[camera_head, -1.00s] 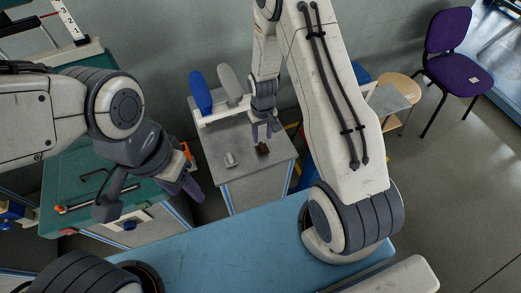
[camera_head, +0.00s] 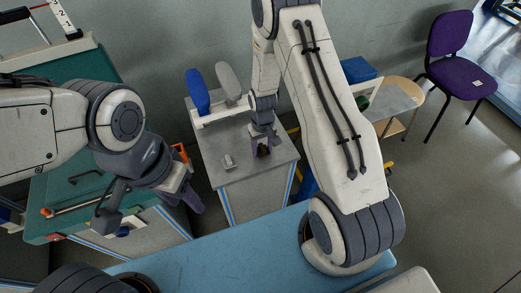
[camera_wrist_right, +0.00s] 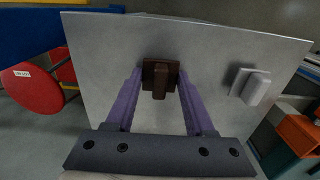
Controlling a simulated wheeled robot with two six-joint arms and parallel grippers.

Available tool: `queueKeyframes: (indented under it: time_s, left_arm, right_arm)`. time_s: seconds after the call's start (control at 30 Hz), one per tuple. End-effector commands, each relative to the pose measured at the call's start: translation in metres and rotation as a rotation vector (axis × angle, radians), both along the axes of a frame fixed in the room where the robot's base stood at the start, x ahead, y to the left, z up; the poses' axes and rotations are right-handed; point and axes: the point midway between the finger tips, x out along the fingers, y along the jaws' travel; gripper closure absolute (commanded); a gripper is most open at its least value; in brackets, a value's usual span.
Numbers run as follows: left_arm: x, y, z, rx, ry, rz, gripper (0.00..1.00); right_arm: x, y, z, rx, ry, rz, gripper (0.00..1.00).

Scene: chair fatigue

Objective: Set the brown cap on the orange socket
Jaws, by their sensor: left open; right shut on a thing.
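The brown cap (camera_head: 264,151) stands on the grey-topped cabinet; it also shows in the right wrist view (camera_wrist_right: 158,78). My right gripper (camera_head: 263,147) points down at it, with its purple fingers (camera_wrist_right: 159,84) on both sides of it, shut on it. I cannot tell whether the cap still touches the top. My left gripper (camera_head: 190,199) is open and empty at the left, by the green bench. An orange part (camera_head: 180,153) shows behind it, partly hidden; I cannot tell if this is the orange socket.
A pale grey block (camera_head: 228,162) sits left of the cap. Blue (camera_head: 197,92) and grey (camera_head: 229,82) upright pads stand on a white bar at the cabinet's back. The green bench (camera_head: 70,190) is at the left; a blue surface (camera_head: 220,250) lies in front.

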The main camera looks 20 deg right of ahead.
Motion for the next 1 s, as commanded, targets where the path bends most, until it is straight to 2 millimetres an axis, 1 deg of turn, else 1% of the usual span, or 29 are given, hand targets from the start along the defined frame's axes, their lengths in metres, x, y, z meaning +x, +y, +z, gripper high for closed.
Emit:
queueKeyframes:
  time_s: [0.17, 0.73, 1.0]
  left_arm:
    - [0.0, 0.0, 0.002, 0.0, 0.0, 0.0, 0.5]
    - [0.0, 0.0, 0.018, 0.0, 0.0, 0.0, 0.5]
    - [0.0, 0.0, 0.019, 0.0, 0.0, 0.0, 0.5]
  right_arm:
    - [0.0, 0.0, 0.002, 0.0, -0.001, 0.0, 0.95]
    - [0.0, 0.0, 0.022, 0.0, -0.001, 0.0, 0.95]
    - [0.0, 0.0, 0.023, 0.0, 0.0, 0.0, 0.95]
